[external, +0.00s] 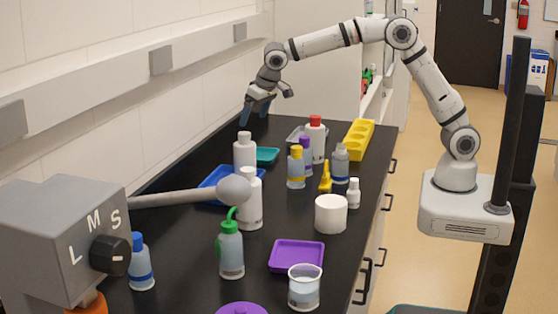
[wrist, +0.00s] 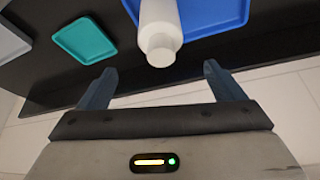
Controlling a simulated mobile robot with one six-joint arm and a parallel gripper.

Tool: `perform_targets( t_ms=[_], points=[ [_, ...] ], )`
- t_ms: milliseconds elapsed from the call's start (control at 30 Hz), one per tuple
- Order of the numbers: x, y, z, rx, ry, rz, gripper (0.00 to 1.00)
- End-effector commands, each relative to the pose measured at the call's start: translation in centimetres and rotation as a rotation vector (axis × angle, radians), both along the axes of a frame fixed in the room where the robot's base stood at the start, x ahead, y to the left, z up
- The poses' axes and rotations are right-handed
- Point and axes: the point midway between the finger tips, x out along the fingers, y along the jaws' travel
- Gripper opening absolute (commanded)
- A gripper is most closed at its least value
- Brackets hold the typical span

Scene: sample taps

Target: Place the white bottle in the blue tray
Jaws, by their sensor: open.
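A white bottle (external: 244,154) with a white cap stands upright beside the blue tray (external: 208,190) in the external view. In the wrist view the bottle (wrist: 161,30) overlaps the edge of the blue tray (wrist: 212,14), and I cannot tell if its base is in it. My gripper (external: 265,106) is open and empty, above the far left part of the bench. In the wrist view the bottle's cap lies ahead of my gripper (wrist: 158,80), roughly centred between the spread fingers and not held. A second white bottle (external: 251,205) stands nearer the camera, partly hidden by a grey lever.
Several small bottles, a yellow rack (external: 358,139), a white cylinder (external: 330,214) and a purple tray (external: 296,255) stand to the right. The wall (external: 120,130) runs along the left; the far bench end has free room.

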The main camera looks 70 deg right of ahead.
Motion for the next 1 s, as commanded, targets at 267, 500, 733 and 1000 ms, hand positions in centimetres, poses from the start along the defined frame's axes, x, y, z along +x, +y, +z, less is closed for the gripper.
perform_targets(
  t_ms=[267, 500, 733, 1000],
  points=[
    [-7.3, -4.7, 4.0, 0.000, 0.023, 0.044, 0.88],
    [-19.3, -9.8, 6.0, 0.000, 0.057, 0.122, 0.88],
    [-31.1, -12.9, 4.5, 0.004, 0.080, 0.195, 0.88],
    [-39.6, -13.9, 1.2, 0.010, 0.093, 0.255, 0.88]
  ],
)
